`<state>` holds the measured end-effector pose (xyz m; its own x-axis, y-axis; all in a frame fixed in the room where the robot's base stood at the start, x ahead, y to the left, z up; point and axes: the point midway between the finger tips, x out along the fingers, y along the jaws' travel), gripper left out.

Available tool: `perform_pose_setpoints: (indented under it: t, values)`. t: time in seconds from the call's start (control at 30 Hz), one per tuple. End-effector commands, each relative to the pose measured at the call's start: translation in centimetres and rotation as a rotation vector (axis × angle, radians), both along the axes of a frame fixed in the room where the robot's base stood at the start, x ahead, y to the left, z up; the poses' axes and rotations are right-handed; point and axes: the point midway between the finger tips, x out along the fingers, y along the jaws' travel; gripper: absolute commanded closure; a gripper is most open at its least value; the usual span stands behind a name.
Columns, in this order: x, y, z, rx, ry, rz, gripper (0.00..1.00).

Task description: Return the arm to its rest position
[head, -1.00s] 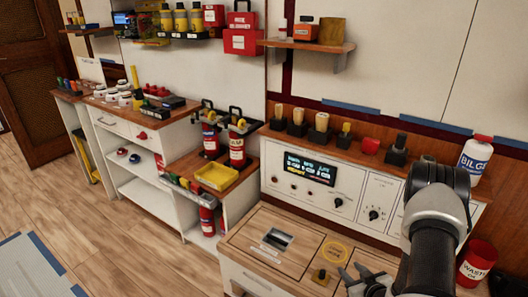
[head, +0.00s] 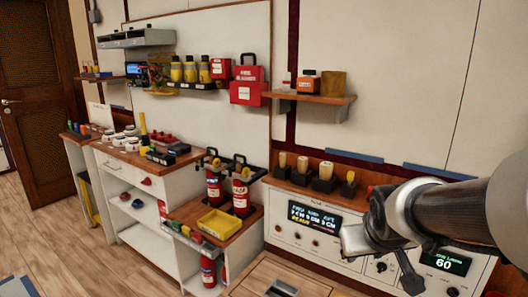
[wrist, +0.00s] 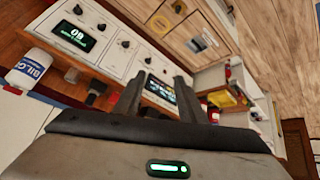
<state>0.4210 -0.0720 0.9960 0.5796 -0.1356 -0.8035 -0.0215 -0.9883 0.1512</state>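My gripper (wrist: 156,90) shows in the wrist view with its two dark fingers apart and nothing between them. The background behind the fingers is the control panel and its lit display (wrist: 160,92). In the head view my arm comes in from the right edge, raised in front of the right part of the control panel (head: 303,241). The finger gap cannot be made out there. My arm hides part of the panel and the wood ledge above it.
A counter top (head: 262,280) lies low in front of the panel. The white bilge bottle (wrist: 30,68) shows in the wrist view. A shelf (head: 312,97) holds an orange bottle. Fire extinguishers (head: 240,190) and a yellow tray (head: 220,224) stand left. Open floor (head: 115,262) lies at lower left.

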Motion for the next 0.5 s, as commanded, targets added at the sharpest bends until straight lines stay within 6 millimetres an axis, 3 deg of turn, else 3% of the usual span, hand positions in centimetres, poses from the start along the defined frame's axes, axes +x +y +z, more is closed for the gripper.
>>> perform_pose_setpoints:
  t: [0.03,0.2,0.5]
  values:
    - [-1.9,1.2,1.4,0.019,0.004,-0.001,0.63]
    - [-7.5,4.0,3.3,0.078,0.053,-0.005,0.63]
    - [-15.4,7.4,4.4,0.155,0.124,0.015,0.63]
